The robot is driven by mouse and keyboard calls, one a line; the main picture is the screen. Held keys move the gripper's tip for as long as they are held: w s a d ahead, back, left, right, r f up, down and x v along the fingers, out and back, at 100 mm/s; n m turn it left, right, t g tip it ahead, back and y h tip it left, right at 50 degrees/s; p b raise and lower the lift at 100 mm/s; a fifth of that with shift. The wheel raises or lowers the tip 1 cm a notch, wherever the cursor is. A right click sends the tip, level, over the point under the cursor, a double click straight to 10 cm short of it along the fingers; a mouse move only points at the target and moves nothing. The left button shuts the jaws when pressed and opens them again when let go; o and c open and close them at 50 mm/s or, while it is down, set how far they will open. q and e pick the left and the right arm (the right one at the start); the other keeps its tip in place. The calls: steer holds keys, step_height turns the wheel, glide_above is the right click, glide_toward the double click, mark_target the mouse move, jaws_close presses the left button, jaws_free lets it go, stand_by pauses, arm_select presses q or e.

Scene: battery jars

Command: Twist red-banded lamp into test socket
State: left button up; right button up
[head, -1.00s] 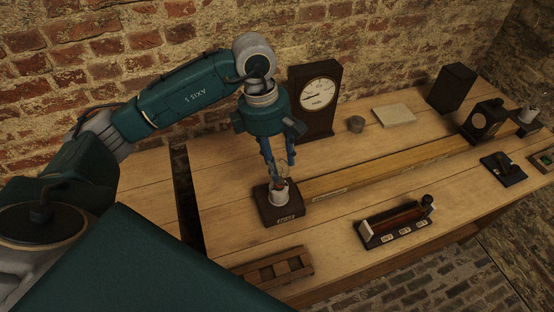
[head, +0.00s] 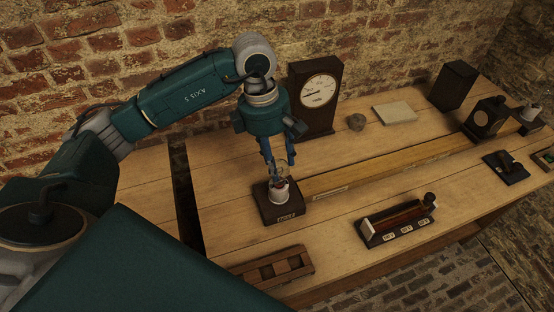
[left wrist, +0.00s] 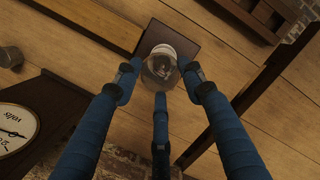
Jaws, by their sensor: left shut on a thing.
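The lamp (left wrist: 160,68) is a clear glass bulb between the blue fingers of my left gripper (head: 279,168). The gripper is shut on it and points straight down. The test socket is a white cup (head: 278,191) on a dark square wooden base (head: 282,211). The lamp is upright over the cup, and its lower end is at or inside the cup mouth; how deep it sits I cannot tell. A reddish bit shows between lamp and cup in the head view. In the left wrist view the dark base (left wrist: 186,45) lies behind the bulb. My right gripper is not in view.
A dark-cased dial meter (head: 316,97) stands behind the socket. A slotted wooden rack (head: 273,270) lies in front, and a slide-type device (head: 397,220) is to the right. A long wooden rail (head: 390,168) runs rightward from the socket. A small round pot (head: 356,122) stands behind it.

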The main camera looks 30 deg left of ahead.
arm_select(q)
steer(key=shift+f+b, duration=0.1)
steer(key=shift+b, duration=0.25)
stand_by(0.5)
steer(key=shift+f+m+b, duration=0.1)
steer(key=shift+m+b, duration=0.75)
steer(key=shift+m, duration=0.35)
steer(key=m+b, duration=0.1)
steer(key=m, duration=0.1)
steer(key=shift+w+m+g+b, duration=0.1)
steer(key=shift+m+g+b, duration=0.25)
steer(key=shift+m+g, duration=0.05)
steer(key=shift+m, duration=0.7)
steer(key=shift+b, duration=0.3)
